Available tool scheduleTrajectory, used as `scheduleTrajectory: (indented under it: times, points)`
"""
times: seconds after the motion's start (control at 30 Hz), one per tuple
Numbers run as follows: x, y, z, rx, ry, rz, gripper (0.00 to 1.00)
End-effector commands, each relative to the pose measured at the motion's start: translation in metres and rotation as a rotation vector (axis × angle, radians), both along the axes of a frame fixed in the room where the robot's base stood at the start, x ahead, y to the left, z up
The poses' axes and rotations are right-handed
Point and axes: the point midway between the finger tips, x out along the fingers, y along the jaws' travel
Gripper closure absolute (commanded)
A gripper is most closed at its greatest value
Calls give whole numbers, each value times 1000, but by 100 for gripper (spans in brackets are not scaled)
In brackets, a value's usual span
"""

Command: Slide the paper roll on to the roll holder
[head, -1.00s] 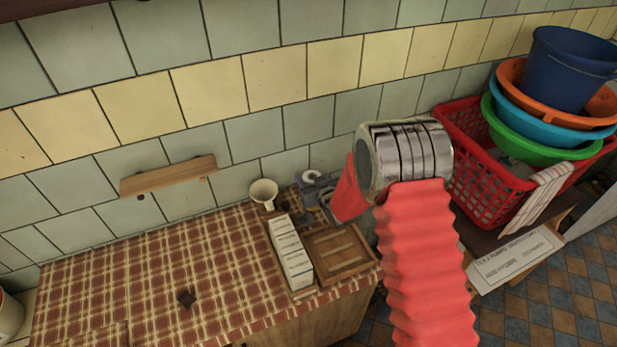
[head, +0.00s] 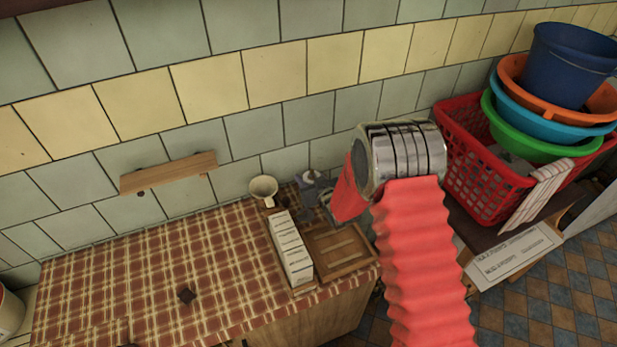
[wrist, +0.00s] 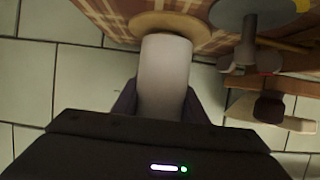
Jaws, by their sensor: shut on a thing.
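The paper roll (wrist: 165,72), a plain pale cylinder, is between the two dark fingers of my gripper (wrist: 160,88) in the wrist view, and the gripper is shut on it. A round wooden disc (wrist: 180,20), seemingly the roll holder's base, lies beyond the roll's far end; the roll overlaps it in the picture. I cannot tell whether they touch. My red-sleeved arm hides part of the gripper there.
A grey metal device (wrist: 250,50) is right of the roll. A wooden shelf (head: 168,174) is on the wall. The cloth's left is mostly clear.

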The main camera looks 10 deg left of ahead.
Motion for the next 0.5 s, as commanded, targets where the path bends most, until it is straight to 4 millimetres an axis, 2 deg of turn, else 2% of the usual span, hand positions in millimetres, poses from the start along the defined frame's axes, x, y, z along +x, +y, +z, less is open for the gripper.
scheduleTrajectory:
  times: [0.5]
  points:
    - [0,0,-7,0,0,0,82]
